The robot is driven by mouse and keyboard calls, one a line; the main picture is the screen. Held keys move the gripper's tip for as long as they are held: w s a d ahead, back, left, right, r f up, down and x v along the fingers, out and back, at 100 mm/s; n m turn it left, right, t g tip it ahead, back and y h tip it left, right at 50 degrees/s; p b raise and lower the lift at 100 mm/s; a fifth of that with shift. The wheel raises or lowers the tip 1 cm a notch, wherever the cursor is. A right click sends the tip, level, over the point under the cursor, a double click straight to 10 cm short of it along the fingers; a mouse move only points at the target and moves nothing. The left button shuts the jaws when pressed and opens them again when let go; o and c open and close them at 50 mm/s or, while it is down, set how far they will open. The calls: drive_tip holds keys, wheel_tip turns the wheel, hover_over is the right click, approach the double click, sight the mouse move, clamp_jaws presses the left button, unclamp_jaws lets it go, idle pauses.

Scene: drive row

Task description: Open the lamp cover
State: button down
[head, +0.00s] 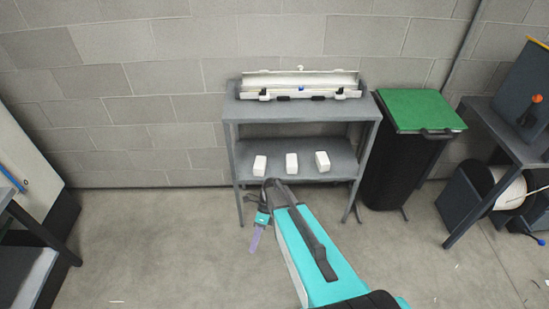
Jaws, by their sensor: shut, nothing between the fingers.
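A long white lamp fixture (300,96) lies on top of the grey shelf unit against the wall. Its long white cover (302,78) stands raised along the back edge, and a small white knob shows at the middle of its top edge. Small black parts and a blue spot show along the front of the fixture. My gripper (254,247) hangs in front of the shelf unit, lower than the fixture and apart from it. Its purple fingers point down, shut and empty.
The grey shelf unit (228,110) has three white blocks (292,163) on its lower shelf. A black bin with a green lid (420,109) stands close to its right. A grey bench with equipment is at the far right, another table at the left. The floor (150,235) left of my arm is clear.

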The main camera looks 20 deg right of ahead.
drive_tip(key=s+f+n+h, duration=0.3)
drive_tip(key=s+n, duration=0.8)
drive_tip(key=n, duration=0.1)
drive_tip(key=s+f+n+h+b, duration=0.1)
drive_tip(key=s+f+n+h, duration=0.2)
drive_tip(key=s+n, duration=0.8)
drive_tip(key=shift+d+f+n+g+b, duration=0.3)
drive_tip(key=shift+f+n, duration=0.4)
drive_tip(key=shift+n, duration=0.3)
drive_tip(key=shift+s, duration=0.1)
